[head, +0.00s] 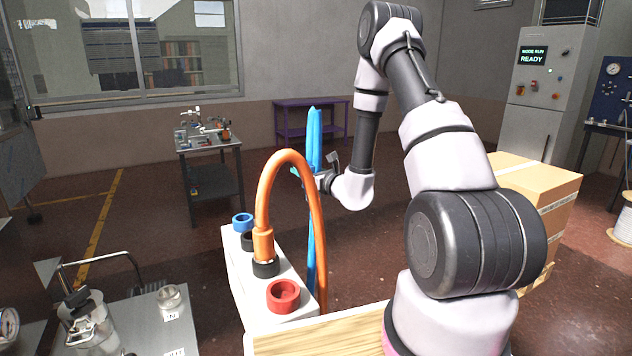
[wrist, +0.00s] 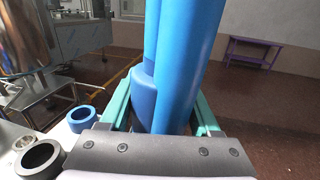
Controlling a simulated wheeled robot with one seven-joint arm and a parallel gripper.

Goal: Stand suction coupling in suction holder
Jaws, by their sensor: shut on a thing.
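My gripper (head: 310,174) is shut on a blue hose (head: 314,140) with a thicker blue coupling part. In the wrist view the teal fingers lie on both sides of the blue coupling (wrist: 144,97) and hose (wrist: 188,60). The hose is about upright and hangs behind the white holder block (head: 240,272). The block carries a blue ring (head: 242,222), a black ring (head: 249,241) and a red ring (head: 283,296), all without a hose. In the wrist view, the blue ring (wrist: 82,119) is left of the gripper, apart from the coupling. The coupling's lower end is hidden. No readable label shows which ring is the suction holder.
An orange hose (head: 265,215) stands in another black ring (head: 265,268) and arches beside the blue hose. A steel table (head: 150,318) with vessels is at front left. A cardboard box (head: 545,195) is at right. A tool cart (head: 210,150) stands farther back.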

